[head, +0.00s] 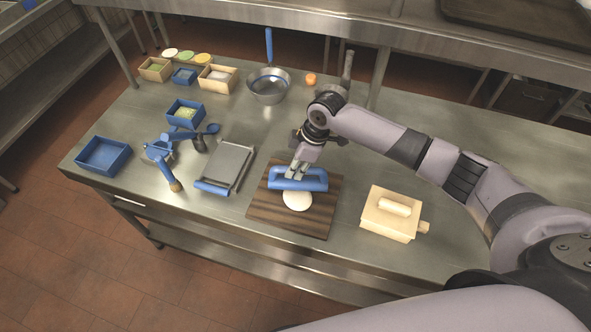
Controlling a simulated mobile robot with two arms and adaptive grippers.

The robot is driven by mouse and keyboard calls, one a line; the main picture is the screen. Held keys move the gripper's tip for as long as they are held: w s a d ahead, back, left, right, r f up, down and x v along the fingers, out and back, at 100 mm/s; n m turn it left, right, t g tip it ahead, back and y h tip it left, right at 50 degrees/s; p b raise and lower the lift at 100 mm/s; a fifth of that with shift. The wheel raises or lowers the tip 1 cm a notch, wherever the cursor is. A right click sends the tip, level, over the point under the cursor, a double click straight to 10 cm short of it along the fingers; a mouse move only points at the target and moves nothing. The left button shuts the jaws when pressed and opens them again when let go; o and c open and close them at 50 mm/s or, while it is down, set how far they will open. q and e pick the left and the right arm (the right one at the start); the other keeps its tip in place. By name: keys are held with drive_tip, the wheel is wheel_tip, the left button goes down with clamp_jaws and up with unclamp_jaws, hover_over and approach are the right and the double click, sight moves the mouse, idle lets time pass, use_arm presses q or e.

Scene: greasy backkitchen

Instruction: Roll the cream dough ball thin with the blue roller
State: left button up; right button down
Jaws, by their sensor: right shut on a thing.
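The cream dough ball (297,200) lies on a dark wooden board (262,213) near the front edge of the steel table. It looks round and pale, and its far part is hidden under the roller. The blue roller (313,184) is at the far side of the dough, lying across it; I cannot tell whether it touches the dough. My right gripper (295,175) points down and is shut on the blue roller's handle. My left gripper does not show.
Left of the board are a grey tray with a blue bar (228,163), blue tools and a blue box (103,156). A pale wooden block with a roll (388,222) stands to the right.

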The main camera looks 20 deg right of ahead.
drive_tip(key=shift+s+a+r+p, duration=0.1)
drive_tip(key=shift+s+a+p, duration=0.2)
drive_tip(key=shift+s+p, duration=0.45)
drive_tip(key=shift+s+a+p, duration=0.5)
drive_tip(key=shift+s+a, duration=0.2)
drive_tip(key=shift+s, duration=1.55)
drive_tip(key=shift+w+d+f+b, duration=0.1)
drive_tip(key=shift+w+d+b, duration=0.15)
drive_tip(key=shift+w, duration=0.45)
drive_tip(key=shift+w+d+f+b, duration=0.1)
drive_tip(key=shift+w+d+b, duration=0.1)
drive_tip(key=shift+w, duration=0.45)
drive_tip(key=shift+w+d+f+b, duration=0.15)
drive_tip(key=shift+w+b, duration=0.1)
drive_tip(key=shift+w, duration=0.45)
drive_tip(key=shift+w+d+b, duration=0.35)
drive_tip(key=shift+w+b, duration=0.2)
drive_tip(key=shift+w, duration=0.25)
